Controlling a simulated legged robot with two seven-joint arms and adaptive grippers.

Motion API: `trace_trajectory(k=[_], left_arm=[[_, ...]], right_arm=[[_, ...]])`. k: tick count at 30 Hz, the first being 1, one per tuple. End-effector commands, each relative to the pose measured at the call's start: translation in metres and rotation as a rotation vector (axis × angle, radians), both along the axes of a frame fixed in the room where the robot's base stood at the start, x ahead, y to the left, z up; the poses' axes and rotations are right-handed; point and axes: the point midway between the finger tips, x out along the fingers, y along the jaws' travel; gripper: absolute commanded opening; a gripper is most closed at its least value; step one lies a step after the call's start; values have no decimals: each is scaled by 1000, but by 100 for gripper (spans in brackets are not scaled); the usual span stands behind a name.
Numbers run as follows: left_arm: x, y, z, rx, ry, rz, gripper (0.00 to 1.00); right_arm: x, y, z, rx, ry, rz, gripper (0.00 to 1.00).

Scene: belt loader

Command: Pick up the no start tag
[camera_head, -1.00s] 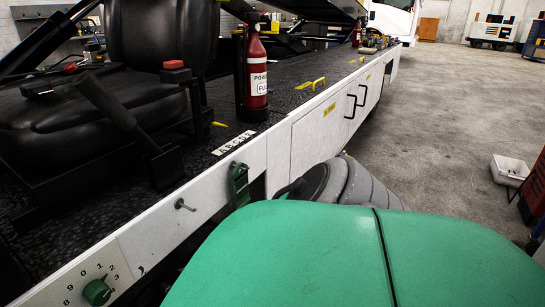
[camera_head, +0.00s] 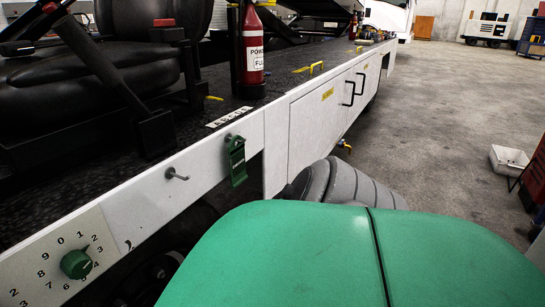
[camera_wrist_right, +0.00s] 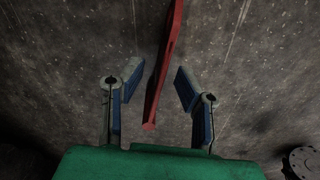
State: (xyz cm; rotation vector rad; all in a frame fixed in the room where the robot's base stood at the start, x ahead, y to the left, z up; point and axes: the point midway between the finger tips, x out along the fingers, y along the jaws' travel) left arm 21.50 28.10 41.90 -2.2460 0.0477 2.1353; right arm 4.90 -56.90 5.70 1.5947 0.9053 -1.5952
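A long red bar-like thing (camera_wrist_right: 165,70) shows between the fingers, with gaps on both sides. I cannot tell what it belongs to. Neither gripper shows in the head view, and my left gripper is in no frame.
A red fire extinguisher (camera_head: 250,52) stands on the deck. A grey wheel (camera_head: 345,185) sits below. Open floor (camera_head: 440,120) lies to the right.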

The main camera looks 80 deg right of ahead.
Motion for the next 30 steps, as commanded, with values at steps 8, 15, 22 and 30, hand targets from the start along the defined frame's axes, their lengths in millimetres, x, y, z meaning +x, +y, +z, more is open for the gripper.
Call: trace_trajectory(k=[8, 15, 22, 30], left_arm=[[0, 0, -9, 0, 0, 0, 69], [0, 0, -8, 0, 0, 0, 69], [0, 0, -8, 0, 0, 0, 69], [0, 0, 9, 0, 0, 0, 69]], right_arm=[[0, 0, -12, 0, 0, -1, 29], [0, 0, -12, 0, 0, -1, 0], [0, 0, -12, 0, 0, 0, 0], [1, 0, 11, -1, -1, -1, 0]])
